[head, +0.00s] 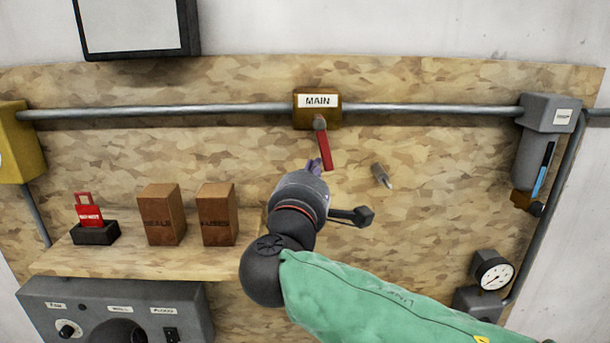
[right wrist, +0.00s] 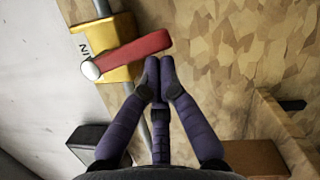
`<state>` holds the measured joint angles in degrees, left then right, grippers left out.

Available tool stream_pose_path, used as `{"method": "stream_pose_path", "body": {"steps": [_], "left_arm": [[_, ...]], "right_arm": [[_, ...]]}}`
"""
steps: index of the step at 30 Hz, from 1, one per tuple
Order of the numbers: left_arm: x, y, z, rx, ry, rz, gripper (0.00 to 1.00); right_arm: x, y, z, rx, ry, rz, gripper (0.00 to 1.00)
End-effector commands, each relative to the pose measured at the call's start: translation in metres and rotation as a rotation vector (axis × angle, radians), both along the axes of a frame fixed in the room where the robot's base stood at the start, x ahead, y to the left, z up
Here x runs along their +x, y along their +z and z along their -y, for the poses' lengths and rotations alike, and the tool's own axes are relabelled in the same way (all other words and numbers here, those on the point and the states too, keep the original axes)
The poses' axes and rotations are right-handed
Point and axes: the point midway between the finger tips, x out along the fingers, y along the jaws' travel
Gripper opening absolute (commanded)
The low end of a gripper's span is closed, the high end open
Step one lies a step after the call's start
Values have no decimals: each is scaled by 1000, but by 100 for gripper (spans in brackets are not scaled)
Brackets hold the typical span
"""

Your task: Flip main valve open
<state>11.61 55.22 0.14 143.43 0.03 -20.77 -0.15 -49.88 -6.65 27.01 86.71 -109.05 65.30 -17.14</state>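The main valve's brass-coloured body (head: 331,115), labelled MAIN, sits on the grey pipe at the top middle of the board. Its red handle (head: 324,150) hangs down from the pivot, tilted slightly right at its lower end. My right gripper (head: 314,168) is just left of the handle's lower end in the head view. In the right wrist view, the purple fingertips (right wrist: 159,64) are together and empty, close beside the free end of the red handle (right wrist: 140,53). I cannot tell whether they touch it. My left gripper is in neither view.
A grey peg (head: 381,176) sticks out of the board right of the handle. A shelf (head: 150,262) at lower left holds a red-tagged item (head: 89,212) and two brown boxes (head: 161,214). A filter with a blue handle (head: 544,168) and a gauge (head: 494,272) are at right.

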Motion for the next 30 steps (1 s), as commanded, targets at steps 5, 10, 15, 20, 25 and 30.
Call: {"method": "stream_pose_path", "body": {"steps": [5, 10, 15, 20, 25, 30], "left_arm": [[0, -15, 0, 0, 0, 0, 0], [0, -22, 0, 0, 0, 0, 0], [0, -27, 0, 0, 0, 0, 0], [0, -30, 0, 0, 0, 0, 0], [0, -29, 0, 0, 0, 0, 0], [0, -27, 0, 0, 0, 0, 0]], "right_arm": [[0, -2, 15, -157, -4, 3, 0], [0, 0, 27, -314, -4, 3, 0], [0, 4, 38, -471, -4, 2, 0], [0, 10, 49, -619, -5, 2, 0], [-1, 18, 59, -780, -6, 2, 0], [-1, 26, 67, -931, -5, 2, 0]]}}
